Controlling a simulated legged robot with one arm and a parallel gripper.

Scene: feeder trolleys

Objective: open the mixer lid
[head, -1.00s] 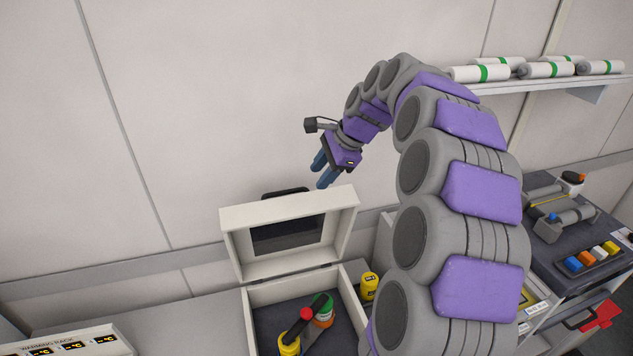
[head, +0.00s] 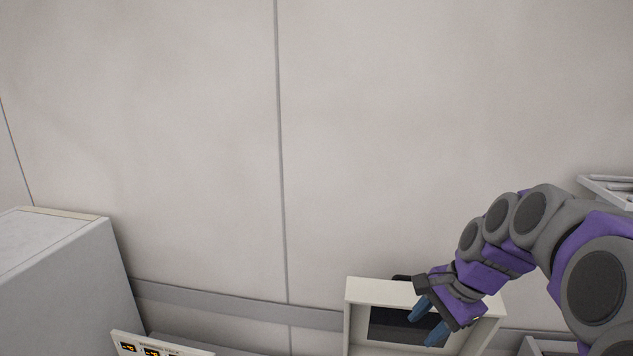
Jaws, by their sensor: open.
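The mixer lid (head: 375,291) is a cream frame with a dark window (head: 385,325), standing raised at the bottom right of the head view. Its lower part and the mixer box below are cut off by the picture's bottom edge. My gripper (head: 428,326) appears in front of the lid's window, with its blue fingers apart and nothing between them. I cannot tell whether the fingers touch the lid. A dark piece, perhaps the lid's handle, shows partly behind my gripper at the lid's top edge.
A warming rack panel (head: 158,347) with small displays is at the bottom left. A large grey cabinet (head: 60,275) stands at the far left. A pale shelf end (head: 606,190) is at the right edge. The wall (head: 180,130) behind is bare.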

